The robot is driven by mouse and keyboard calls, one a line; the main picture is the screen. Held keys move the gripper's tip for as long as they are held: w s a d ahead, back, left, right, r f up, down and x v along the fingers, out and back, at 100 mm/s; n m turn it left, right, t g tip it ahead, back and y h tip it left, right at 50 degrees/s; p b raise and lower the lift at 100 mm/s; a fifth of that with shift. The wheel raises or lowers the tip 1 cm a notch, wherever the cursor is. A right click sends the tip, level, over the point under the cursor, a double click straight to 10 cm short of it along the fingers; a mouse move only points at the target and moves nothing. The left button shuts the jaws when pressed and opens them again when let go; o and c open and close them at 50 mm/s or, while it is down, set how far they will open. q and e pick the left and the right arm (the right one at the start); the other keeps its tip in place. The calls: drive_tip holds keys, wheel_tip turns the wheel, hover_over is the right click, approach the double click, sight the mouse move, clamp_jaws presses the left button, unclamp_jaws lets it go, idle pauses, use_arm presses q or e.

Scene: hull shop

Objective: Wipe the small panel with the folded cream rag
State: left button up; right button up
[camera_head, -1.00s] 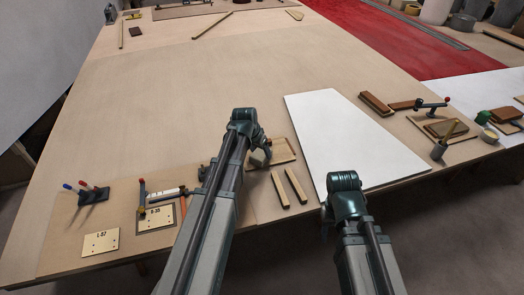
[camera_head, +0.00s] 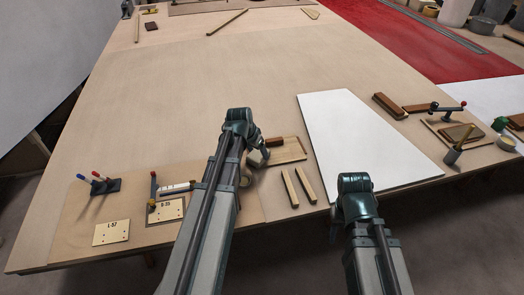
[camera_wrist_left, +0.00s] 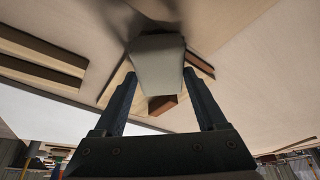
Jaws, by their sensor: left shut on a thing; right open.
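My left gripper (camera_head: 259,150) is shut on the folded cream rag (camera_wrist_left: 157,58), which looks greyish cream and sits between both fingers in the left wrist view. In the head view the rag (camera_head: 254,158) shows below the fingers, by the left end of a shallow wooden tray (camera_head: 299,155). I cannot tell how high it is held. A white panel (camera_head: 362,140) with slanted sides lies flat on the table to the right of the tray, apart from the rag. My right gripper (camera_head: 334,222) is open and empty at the table's front edge, its fingers mostly hidden.
A brown block (camera_head: 275,142) lies in the tray. Two wooden strips (camera_head: 297,187) lie in front of it. Clamps (camera_head: 98,184) and labelled plates (camera_head: 111,233) are at front left. The table's middle is clear.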

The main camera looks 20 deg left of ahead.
use_arm(q)
drive_tip(key=shift+s+a, duration=0.25)
drive_tip(key=shift+a, duration=0.05)
drive_tip(key=shift+w+d, duration=0.45)
drive_tip(key=shift+d, duration=0.2)
drive_tip(key=shift+w+d, duration=0.45)
drive_tip(key=shift+d, duration=0.15)
drive_tip(key=shift+d, duration=0.1)
drive_tip(key=shift+w+d, duration=0.9)
drive_tip(key=shift+d, duration=0.25)
drive_tip(key=shift+w+d, duration=0.1)
drive_tip(key=shift+w+d, duration=0.35)
drive_tip(key=shift+d, duration=0.2)
drive_tip(key=shift+w+d, duration=0.3)
drive_tip(key=shift+d, duration=0.2)
drive_tip(key=shift+w+d, duration=0.95)
drive_tip(key=shift+d, duration=0.3)
